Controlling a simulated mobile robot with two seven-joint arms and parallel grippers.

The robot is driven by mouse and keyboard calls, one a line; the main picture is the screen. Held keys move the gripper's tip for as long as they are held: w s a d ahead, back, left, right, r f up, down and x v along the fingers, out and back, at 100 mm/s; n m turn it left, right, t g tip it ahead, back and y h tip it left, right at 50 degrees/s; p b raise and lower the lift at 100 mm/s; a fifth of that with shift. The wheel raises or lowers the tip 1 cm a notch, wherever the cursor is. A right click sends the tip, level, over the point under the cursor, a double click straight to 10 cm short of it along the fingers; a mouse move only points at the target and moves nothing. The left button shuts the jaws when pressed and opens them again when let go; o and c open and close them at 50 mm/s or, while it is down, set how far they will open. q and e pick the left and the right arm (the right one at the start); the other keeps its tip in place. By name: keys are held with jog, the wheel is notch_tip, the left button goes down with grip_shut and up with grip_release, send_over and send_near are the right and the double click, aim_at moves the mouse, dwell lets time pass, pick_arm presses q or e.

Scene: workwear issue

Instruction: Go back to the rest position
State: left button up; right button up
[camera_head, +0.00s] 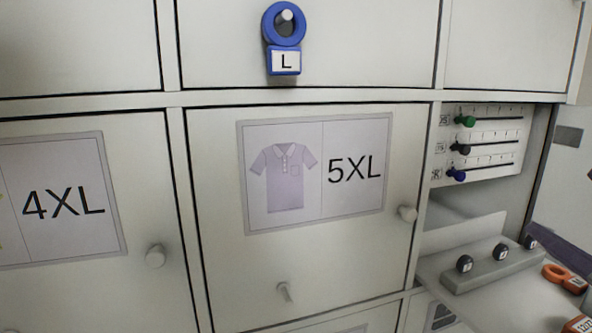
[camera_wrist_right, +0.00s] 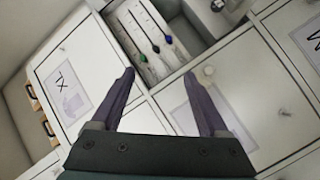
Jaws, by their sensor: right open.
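My right gripper (camera_wrist_right: 160,75) shows in the right wrist view. Its two dark fingers are spread apart with nothing between the tips. Cabinet fronts and a slider panel lie beyond the fingers, and no contact is visible. My left gripper is in neither view.
The 5XL door (camera_head: 230,270) and the 4XL door (camera_head: 90,290) look closed. A blue ring with an L tag (camera_head: 285,62) hangs on a peg above. Right of them is an open bay with a slider panel (camera_head: 490,150), a grey block with black knobs (camera_head: 490,270) and orange tags (camera_head: 562,277).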

jog(key=s+a+f+m+g+y, duration=0.25)
jog(key=s+f+g, duration=0.35)
jog(key=s+f, duration=0.35)
jog(key=s+a+f+m+g+y, duration=0.2)
jog(key=s+a+f+m+g, duration=0.15)
jog(key=s+f+g, duration=0.45)
notch_tip(320, 180, up, 24)
jog(key=s+n+t+p, duration=0.1)
jog(key=t+p, duration=0.1)
jog(key=p, duration=2.3)
jog(key=shift+s+a+r, duration=0.15)
jog(key=shift+s, duration=0.25)
